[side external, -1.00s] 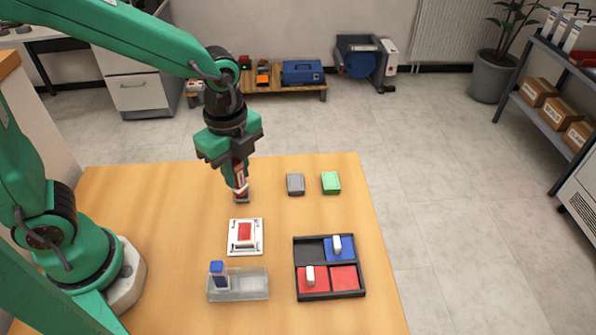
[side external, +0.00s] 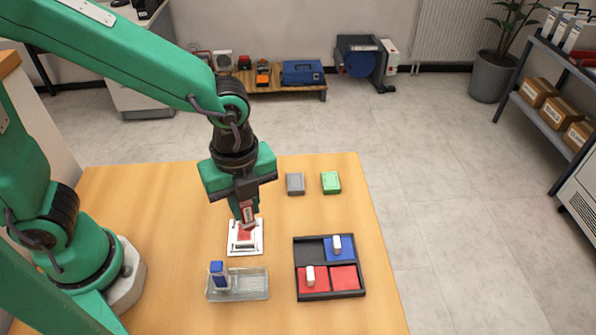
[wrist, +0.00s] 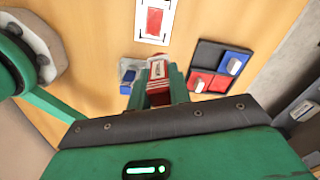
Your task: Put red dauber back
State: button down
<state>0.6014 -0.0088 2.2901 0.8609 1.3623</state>
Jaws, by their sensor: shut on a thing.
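My gripper (side external: 246,208) is shut on the red dauber (side external: 249,217), a red and white block pointing downward. In the side view it overlaps the far part of a white plate (side external: 233,249) with a red panel (side external: 245,239); I cannot tell whether they touch. The dauber (wrist: 159,70) also shows between the fingers in the wrist view. A clear tray (side external: 250,287) stands in front of the plate. A blue and white dauber (side external: 219,274) stands upright in its left end; its right part looks empty.
A black tray (side external: 329,295) at the right has compartments with red and blue pads, two bearing white-handled pieces; its far left compartment is empty. A grey block (side external: 295,184) and a green block (side external: 330,182) lie at the back. The table between them and the black tray is clear.

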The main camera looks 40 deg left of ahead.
jog(key=s+d+f+m, duration=0.4)
jog(key=s+d+f, duration=0.1)
jog(key=shift+s+f+m, duration=0.2)
jog(key=shift+m, duration=0.1)
dwell(0.6)
jog(key=shift+d+f, duration=0.1)
jog(key=shift+f, duration=1.65)
jog(key=shift+f, duration=0.1)
jog(key=c, duration=1.3)
grip_release()
notch_tip(320, 180, up, 12)
